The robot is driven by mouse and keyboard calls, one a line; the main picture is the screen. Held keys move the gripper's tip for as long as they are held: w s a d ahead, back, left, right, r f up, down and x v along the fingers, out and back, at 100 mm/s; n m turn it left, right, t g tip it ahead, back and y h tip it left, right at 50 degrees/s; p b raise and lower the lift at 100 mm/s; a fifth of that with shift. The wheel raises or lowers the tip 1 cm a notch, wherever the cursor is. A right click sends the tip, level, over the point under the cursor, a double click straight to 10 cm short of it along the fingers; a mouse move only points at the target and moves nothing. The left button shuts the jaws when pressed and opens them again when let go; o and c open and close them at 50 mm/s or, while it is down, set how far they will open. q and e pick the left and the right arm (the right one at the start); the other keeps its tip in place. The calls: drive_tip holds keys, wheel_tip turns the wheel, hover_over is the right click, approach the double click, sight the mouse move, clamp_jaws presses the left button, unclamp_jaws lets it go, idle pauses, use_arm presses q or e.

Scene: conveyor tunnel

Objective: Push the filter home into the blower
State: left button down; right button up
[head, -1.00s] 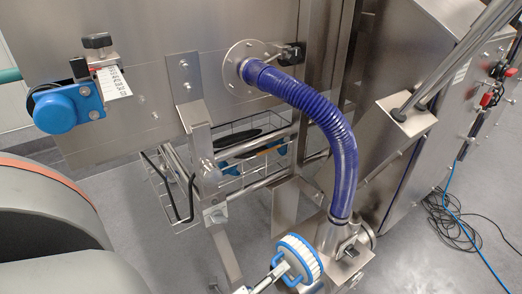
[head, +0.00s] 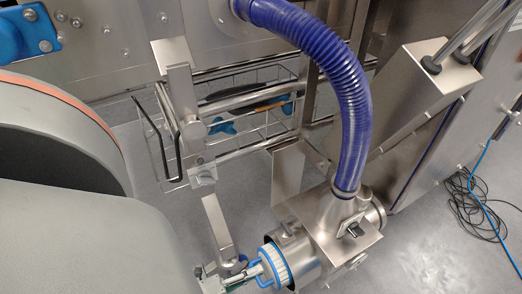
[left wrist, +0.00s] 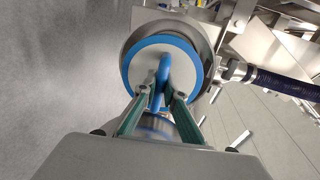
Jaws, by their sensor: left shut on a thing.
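The filter (head: 280,264) has white pleats and a blue rim with a blue handle. It sits at the mouth of the blower's (head: 327,222) steel cylinder, roughly in line with it. A band of pleats still shows outside the mouth. In the left wrist view the filter's pale face and blue rim (left wrist: 128,72) lie within the steel rim of the blower (left wrist: 203,32). My left gripper (head: 258,272) is shut on the handle; its green-padded fingers (left wrist: 162,103) close around the handle in the wrist view. How deep the filter's far end reaches is hidden. My right gripper is out of view.
A blue ribbed hose (head: 352,110) rises from the blower to the steel panel. A wire basket (head: 222,130) hangs behind. A steel bracket (head: 215,215) stands left of the blower. Cables (head: 470,200) lie on the floor at the right.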

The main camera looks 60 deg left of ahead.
sight(266, 266)
use_arm(q)
drive_tip(key=shift+w+d+p, duration=0.15)
drive_tip(key=shift+w, duration=1.3)
drive_tip(key=shift+w+d+p, duration=0.1)
drive_tip(key=shift+w+p, duration=0.05)
drive_tip(key=shift+w, duration=1.3)
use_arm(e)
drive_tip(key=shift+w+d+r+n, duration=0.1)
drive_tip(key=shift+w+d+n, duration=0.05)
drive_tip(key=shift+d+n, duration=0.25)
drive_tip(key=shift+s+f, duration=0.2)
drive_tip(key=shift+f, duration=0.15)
use_arm(q)
drive_tip(key=shift+w+t+b, duration=0.1)
drive_tip(key=shift+t+b, duration=0.2)
drive_tip(key=shift+b, duration=0.5)
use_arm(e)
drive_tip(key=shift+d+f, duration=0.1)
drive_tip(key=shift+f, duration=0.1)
